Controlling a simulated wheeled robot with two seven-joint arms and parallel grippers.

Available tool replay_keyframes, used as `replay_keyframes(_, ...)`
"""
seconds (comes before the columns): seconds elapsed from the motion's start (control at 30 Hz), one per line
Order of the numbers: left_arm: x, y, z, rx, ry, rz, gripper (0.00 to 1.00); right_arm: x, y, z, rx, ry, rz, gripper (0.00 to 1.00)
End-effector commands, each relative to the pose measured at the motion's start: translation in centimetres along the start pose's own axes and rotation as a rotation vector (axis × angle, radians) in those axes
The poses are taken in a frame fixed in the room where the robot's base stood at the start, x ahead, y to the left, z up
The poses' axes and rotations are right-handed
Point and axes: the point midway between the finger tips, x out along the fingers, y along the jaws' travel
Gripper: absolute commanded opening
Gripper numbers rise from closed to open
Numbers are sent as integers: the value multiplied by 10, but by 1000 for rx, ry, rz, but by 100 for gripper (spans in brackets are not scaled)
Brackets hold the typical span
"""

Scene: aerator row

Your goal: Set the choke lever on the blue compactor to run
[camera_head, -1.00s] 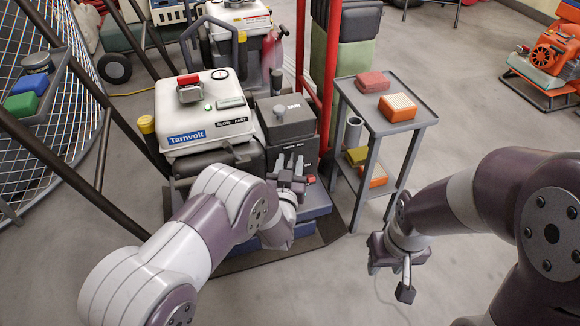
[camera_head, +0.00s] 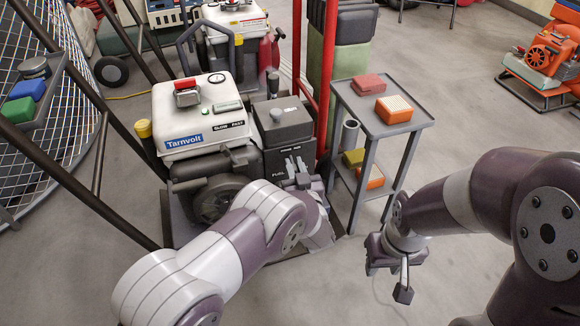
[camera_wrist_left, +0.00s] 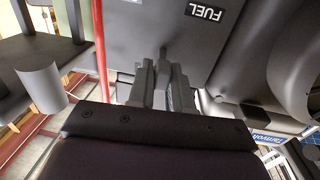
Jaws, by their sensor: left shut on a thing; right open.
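The Tarnvolt machine stands in the middle of the head view, with a white top cover (camera_head: 205,112) and a blue name label. A dark grey box (camera_head: 284,125) is on its right side. My left gripper (camera_head: 293,163) is at the lower front of this box. In the left wrist view, my left gripper (camera_wrist_left: 163,68) is shut on a small dark lever (camera_wrist_left: 164,50) just below an upside-down FUEL label (camera_wrist_left: 206,11). The fingers hide most of the lever, and I cannot read a choke or run mark. My right gripper (camera_head: 387,272) is open and empty above the floor.
A grey trolley (camera_head: 415,122) with red and orange boxes stands close right of the machine. A red post (camera_head: 329,75) rises between them. A similar white-topped machine (camera_head: 235,22) is behind. An orange machine (camera_head: 552,55) is far right.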

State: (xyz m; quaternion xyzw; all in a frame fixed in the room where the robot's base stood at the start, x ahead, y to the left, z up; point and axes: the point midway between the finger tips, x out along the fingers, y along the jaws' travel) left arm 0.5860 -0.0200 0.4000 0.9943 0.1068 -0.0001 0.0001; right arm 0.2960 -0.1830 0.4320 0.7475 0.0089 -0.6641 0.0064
Motion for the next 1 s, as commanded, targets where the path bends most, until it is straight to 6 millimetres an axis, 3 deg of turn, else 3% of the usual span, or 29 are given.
replay_keyframes(0.5, 4, 23, 6, -3, -1, -414, 0, 32, 0, 4, 0, 0, 0, 40)
replay_keyframes(1.0, 9, 28, 2, 1, -1, -566, 0, 51, 0, 6, 0, 0, 0, 40)
